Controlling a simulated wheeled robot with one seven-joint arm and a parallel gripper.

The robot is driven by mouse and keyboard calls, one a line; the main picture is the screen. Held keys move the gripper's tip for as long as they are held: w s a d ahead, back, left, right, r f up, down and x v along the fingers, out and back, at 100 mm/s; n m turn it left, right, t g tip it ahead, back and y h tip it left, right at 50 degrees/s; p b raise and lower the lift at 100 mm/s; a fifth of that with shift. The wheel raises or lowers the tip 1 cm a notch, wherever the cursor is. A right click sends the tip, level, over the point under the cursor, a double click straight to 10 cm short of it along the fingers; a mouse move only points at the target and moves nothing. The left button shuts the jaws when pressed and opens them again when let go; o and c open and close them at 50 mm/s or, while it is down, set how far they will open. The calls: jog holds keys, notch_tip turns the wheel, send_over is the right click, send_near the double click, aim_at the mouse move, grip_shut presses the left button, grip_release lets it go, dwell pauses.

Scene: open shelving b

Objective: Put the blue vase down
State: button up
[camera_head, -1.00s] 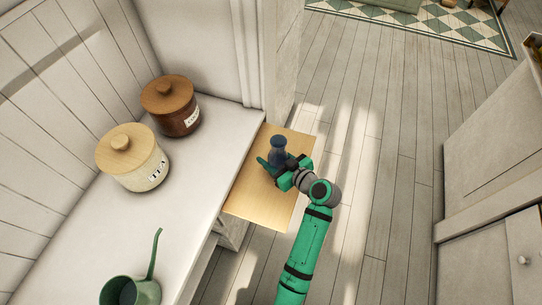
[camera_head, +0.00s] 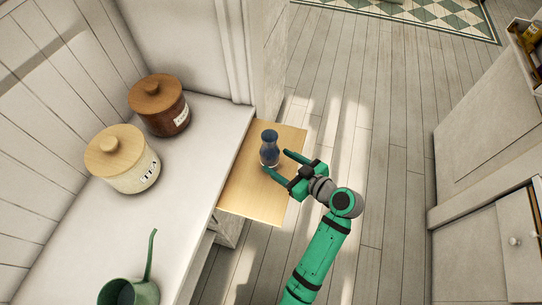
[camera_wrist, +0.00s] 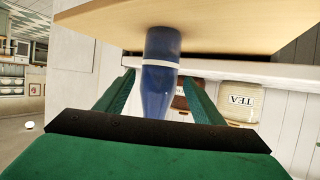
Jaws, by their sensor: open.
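The blue vase (camera_head: 269,146) stands upright on the pale wooden board (camera_head: 240,200) at the end of the white counter. In the wrist view, which is upside down, the vase (camera_wrist: 160,80) shows with its base against the board (camera_wrist: 220,22). My gripper (camera_head: 276,161) is open on the right side of the vase, its fingers pointing at it. In the wrist view the vase shows between the two green fingers, with a gap on each side. Its top end is hidden behind my gripper's body there.
A brown canister (camera_head: 158,108) and a cream tea canister (camera_head: 122,160) stand on the white counter (camera_head: 185,215). A green watering can (camera_head: 130,291) is at its near end. A white wall end borders the board's far side. Open plank floor lies to the right.

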jog(key=shift+v, duration=1.25)
jog(key=shift+w, duration=0.1)
